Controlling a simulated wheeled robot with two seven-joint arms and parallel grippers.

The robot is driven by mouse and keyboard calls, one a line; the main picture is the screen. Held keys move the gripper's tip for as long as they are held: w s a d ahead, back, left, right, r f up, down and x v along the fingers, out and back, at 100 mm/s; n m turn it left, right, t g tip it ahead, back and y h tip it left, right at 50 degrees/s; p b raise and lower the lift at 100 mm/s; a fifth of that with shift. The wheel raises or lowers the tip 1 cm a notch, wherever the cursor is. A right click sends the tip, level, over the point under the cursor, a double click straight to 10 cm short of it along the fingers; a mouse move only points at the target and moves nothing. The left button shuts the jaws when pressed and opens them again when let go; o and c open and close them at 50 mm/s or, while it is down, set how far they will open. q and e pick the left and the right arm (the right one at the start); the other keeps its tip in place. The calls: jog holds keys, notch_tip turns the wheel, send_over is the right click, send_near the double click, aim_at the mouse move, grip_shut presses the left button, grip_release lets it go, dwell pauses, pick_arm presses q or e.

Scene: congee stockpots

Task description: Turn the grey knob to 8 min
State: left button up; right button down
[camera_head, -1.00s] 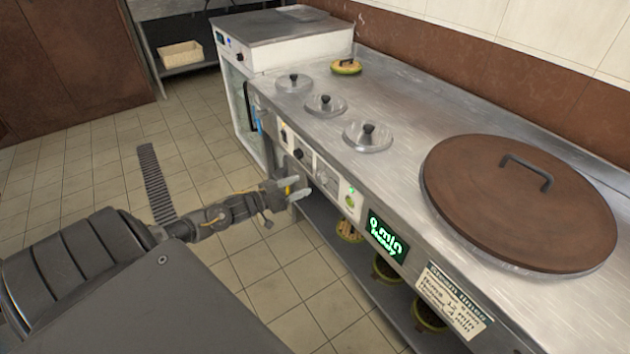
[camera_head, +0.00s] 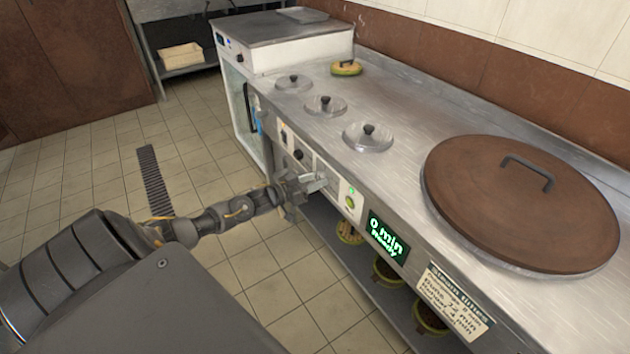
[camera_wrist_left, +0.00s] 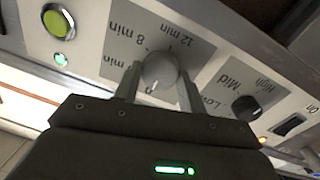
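The grey knob (camera_wrist_left: 160,72) sits on its dial plate in the left wrist view, with a pale mark on the side away from the 8 min label (camera_wrist_left: 135,36). My left gripper (camera_wrist_left: 160,76) has one finger on each side of the knob; the fingers look open around it, and firm contact cannot be made out. In the head view my left gripper (camera_head: 306,190) is at the control panel and hides the knob. The green display (camera_head: 387,237) reads 0 min. My right gripper is not in view.
A black knob (camera_wrist_left: 246,107) with Low, Mid and High labels and a round green button (camera_wrist_left: 58,22) flank the dial. The counter above carries small lids and a large brown lid (camera_head: 520,200). A lower shelf with pots is below the panel.

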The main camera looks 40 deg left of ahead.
pick_arm(q)
jog(key=c, duration=0.3)
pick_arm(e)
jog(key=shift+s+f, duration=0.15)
pick_arm(q)
jog(key=m, duration=0.3)
jog(key=shift+r+m+p, duration=0.1)
jog(key=shift+m+p, duration=0.25)
jog(key=shift+m, duration=0.05)
jog(key=m, duration=0.3)
jog(key=shift+d, duration=0.1)
jog(key=shift+s+d+f+m+y, duration=0.1)
jog(key=shift+m+y, duration=0.4)
jog(key=shift+m, duration=3.4)
jog(key=shift+d+f+m+y, duration=0.1)
jog(key=shift+m+y, duration=0.4)
jog(key=shift+m, duration=3.4)
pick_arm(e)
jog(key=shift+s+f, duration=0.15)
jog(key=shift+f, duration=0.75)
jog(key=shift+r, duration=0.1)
